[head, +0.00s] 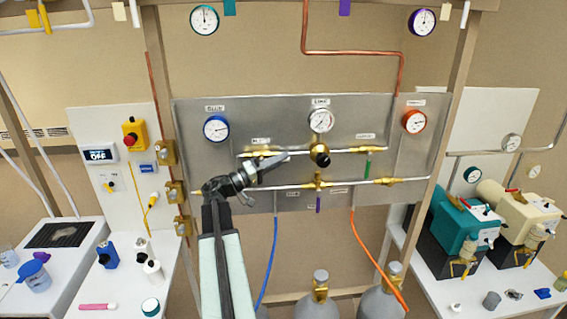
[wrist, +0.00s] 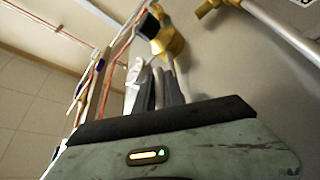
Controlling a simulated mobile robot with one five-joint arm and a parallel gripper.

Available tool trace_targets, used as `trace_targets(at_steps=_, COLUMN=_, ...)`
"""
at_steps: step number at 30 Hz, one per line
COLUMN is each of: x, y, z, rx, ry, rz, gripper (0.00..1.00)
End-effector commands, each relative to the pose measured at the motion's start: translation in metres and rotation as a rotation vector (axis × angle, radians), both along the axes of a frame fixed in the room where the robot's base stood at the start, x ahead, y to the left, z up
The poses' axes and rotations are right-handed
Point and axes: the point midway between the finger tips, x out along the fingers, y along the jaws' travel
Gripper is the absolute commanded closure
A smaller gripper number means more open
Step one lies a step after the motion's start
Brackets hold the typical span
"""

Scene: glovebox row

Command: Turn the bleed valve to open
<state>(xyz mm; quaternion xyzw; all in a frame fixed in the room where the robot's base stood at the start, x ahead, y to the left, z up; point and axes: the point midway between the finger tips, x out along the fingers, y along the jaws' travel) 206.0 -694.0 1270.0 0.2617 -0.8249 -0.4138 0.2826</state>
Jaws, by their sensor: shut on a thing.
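My gripper (head: 284,157) is at the metal panel (head: 225,170), in front of the upper pipe, left of the black knob (head: 320,155). It is shut on what seems to be a valve handle, mostly hidden by the fingers. In the wrist view my gripper (wrist: 165,88) points up towards brass fittings (wrist: 172,42), with a pale, thin piece (wrist: 133,85) beside the fingers. Other levers on the panel are green (head: 368,165), at the right, and purple (head: 317,204), below the middle. The small labels are too blurred to show which is the bleed valve.
The panel carries a blue gauge (head: 216,128), a middle gauge (head: 320,120) and an orange gauge (head: 414,122). Blue (head: 271,255) and orange (head: 365,245) hoses hang below. Grey cylinders (head: 320,300) stand under it. Pumps (head: 465,225) sit on the right bench.

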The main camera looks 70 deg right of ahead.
Motion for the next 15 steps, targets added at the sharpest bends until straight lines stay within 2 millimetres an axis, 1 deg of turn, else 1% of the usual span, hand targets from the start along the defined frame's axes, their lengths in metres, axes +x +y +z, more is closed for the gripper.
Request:
trace_targets(at_steps=8, x=0.0045, y=0.0004, z=0.0025, rx=-0.001, ry=0.01, rz=0.007, gripper=1.0)
trace_targets(at_steps=9, x=0.0049, y=0.0006, z=0.0025, rx=-0.002, ry=0.009, rz=0.008, gripper=0.78)
trace_targets(at_steps=10, x=0.0053, y=0.0006, z=0.0024, rx=-0.002, ry=0.009, rz=0.008, gripper=0.7)
trace_targets(at_steps=11, x=0.0057, y=0.0008, z=0.0024, rx=-0.002, ry=0.009, rz=0.008, gripper=0.65)
trace_targets(at_steps=15, x=0.0069, y=0.0014, z=0.0021, rx=-0.002, ry=0.007, rz=0.011, gripper=0.65)
